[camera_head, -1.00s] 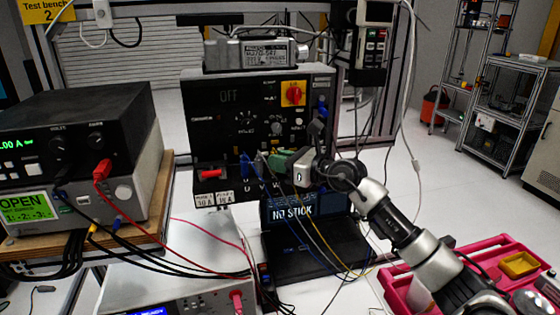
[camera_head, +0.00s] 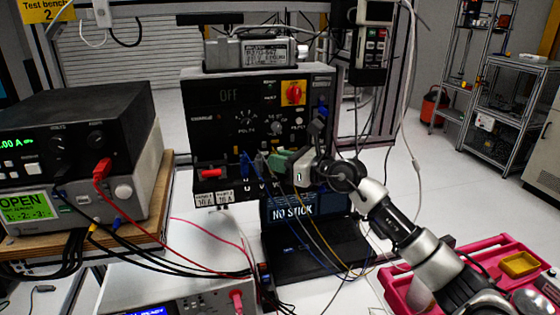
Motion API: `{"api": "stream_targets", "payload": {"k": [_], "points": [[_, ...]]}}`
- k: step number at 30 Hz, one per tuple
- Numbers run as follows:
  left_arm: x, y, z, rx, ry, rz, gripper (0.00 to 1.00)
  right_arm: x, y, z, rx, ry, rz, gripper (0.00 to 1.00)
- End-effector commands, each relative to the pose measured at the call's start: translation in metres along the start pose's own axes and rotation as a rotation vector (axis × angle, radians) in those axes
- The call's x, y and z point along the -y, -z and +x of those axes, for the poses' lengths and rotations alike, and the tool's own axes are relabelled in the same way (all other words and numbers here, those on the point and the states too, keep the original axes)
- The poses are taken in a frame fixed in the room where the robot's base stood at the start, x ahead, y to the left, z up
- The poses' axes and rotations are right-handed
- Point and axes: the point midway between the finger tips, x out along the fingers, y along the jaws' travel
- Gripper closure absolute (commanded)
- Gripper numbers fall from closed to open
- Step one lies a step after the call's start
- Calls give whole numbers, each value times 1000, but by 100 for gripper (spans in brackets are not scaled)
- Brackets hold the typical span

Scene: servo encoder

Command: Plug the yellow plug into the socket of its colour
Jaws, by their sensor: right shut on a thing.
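The black panel (camera_head: 205,120) of the test unit carries a row of sockets along its lower edge, with blue plugs (camera_head: 245,165) and a grey plug (camera_head: 260,163) at that row. My right gripper (camera_head: 278,161) is at this row, right of those plugs, with its fingers pointing left toward the panel. It is shut, and a yellow cable (camera_head: 308,226) hangs down from its fingertips. The yellow plug itself is mostly hidden by the fingers. I cannot tell whether it touches a socket, and the yellow socket is not visible. My left gripper is out of view.
A black laptop (camera_head: 305,245) stands below the panel, with cables draped across it. A power supply (camera_head: 75,140) with red and black leads stands at left. A pink tray (camera_head: 400,291) with a yellow bin (camera_head: 518,264) lies at lower right, near my right arm.

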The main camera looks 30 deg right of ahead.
Motion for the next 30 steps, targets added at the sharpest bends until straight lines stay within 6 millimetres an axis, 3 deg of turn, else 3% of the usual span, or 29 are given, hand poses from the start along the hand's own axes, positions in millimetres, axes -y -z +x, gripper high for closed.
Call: {"api": "stream_targets", "payload": {"k": [6, 7, 12, 25, 30], "points": [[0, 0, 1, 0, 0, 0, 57, 0, 2, 0, -1, 0, 0, 100], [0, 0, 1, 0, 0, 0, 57, 0, 2, 0, -1, 0, 0, 81], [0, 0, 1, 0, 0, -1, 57, 0, 2, 0, -1, 0, 0, 55], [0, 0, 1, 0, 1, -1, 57, 0, 1, 0, 0, 0, 0, 55], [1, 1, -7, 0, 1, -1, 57, 0, -8, -1, 0, 0, -1, 55]]}}
